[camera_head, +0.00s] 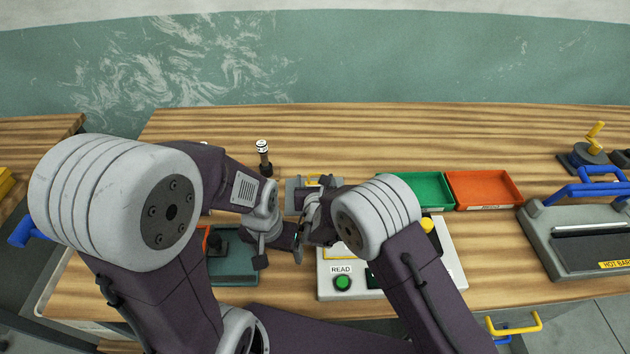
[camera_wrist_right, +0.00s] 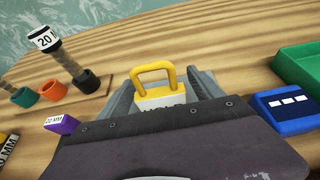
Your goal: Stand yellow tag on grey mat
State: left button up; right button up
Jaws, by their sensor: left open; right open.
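The yellow tag (camera_wrist_right: 155,78) has a yellow loop on top and a pale lower part with dark lettering. Its loop points up in the right wrist view; its foot is hidden behind my gripper's dark body. A bit of it shows in the head view (camera_head: 313,181) by the grey mat (camera_head: 293,197). I cannot tell whether it touches the mat. My right gripper (camera_head: 313,210) is open, and its grey fingers flank the tag in the wrist view. My left gripper (camera_head: 282,246) is open, lower in the head view, near the dark green box.
Green (camera_head: 421,188) and orange (camera_head: 484,188) trays stand right of the mat. A console with a green READ button (camera_head: 343,283) lies in front, partly behind my right arm. A post with a white top (camera_head: 263,150) stands behind. The wooden bench's back is mostly clear.

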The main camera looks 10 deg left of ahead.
aim_at(315, 185)
jog(key=v, duration=0.7)
jog(key=shift+s+r+b, duration=0.2)
jog(key=shift+b, duration=0.15)
